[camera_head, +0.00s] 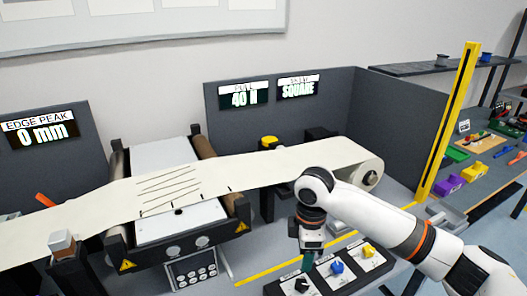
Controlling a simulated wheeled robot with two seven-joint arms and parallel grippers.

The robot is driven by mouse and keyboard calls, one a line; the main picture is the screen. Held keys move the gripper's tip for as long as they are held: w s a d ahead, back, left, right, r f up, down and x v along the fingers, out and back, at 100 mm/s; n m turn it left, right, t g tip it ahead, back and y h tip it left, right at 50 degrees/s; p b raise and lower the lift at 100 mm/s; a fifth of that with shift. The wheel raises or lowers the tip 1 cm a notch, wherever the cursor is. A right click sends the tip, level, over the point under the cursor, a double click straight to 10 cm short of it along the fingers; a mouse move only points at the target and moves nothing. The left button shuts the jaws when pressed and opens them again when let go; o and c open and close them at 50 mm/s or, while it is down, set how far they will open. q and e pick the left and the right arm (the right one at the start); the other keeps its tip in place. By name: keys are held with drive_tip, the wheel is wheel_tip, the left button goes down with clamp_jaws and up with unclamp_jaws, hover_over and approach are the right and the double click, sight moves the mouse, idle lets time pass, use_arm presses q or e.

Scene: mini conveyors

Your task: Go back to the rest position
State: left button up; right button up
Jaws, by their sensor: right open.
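My right arm comes in from the right, white with orange rings. Its right gripper (307,262) points down in the lower middle of the view, above a dark panel (335,284) with a black knob (301,284), a blue knob (337,267) and a yellow knob (368,251). The gripper is open and is nearest the black and blue knobs. Whether its fingertips touch anything is too small to tell. My left gripper is not in view.
A cream belt (275,168) runs across the bench over a roller frame (208,170). A yellow post (449,120) stands at the right, before a side bench (485,165) with coloured parts. Grey screens (345,95) close off the back.

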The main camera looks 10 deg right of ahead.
drive_tip(key=s+a+f+m+t+y, duration=0.1)
drive_tip(key=s+a+f+m+y, duration=0.1)
drive_tip(key=s+a+f, duration=0.3)
drive_tip(key=s+a+f+m+t+y, duration=0.1)
drive_tip(key=s+a+f+m+y, duration=0.15)
drive_tip(key=s+f, duration=0.35)
drive_tip(key=s+d+f+m+t+h, duration=0.2)
drive_tip(key=s+d+m+h, duration=0.2)
drive_tip(key=s+d+m, duration=0.8)
drive_tip(key=s+d+f+n+g, duration=0.1)
drive_tip(key=s+f, duration=0.1)
drive_tip(key=f, duration=1.1)
drive_tip(key=s+f+n+g, duration=0.1)
drive_tip(key=s+f, duration=0.1)
drive_tip(key=f, duration=1)
drive_tip(key=s+d+f+g, duration=0.1)
drive_tip(key=s+d+f, duration=0.2)
drive_tip(key=s+f, duration=1.3)
drive_tip(key=shift+s+d+f, duration=0.15)
drive_tip(key=shift+s+f, duration=0.2)
drive_tip(key=shift+f, duration=0.4)
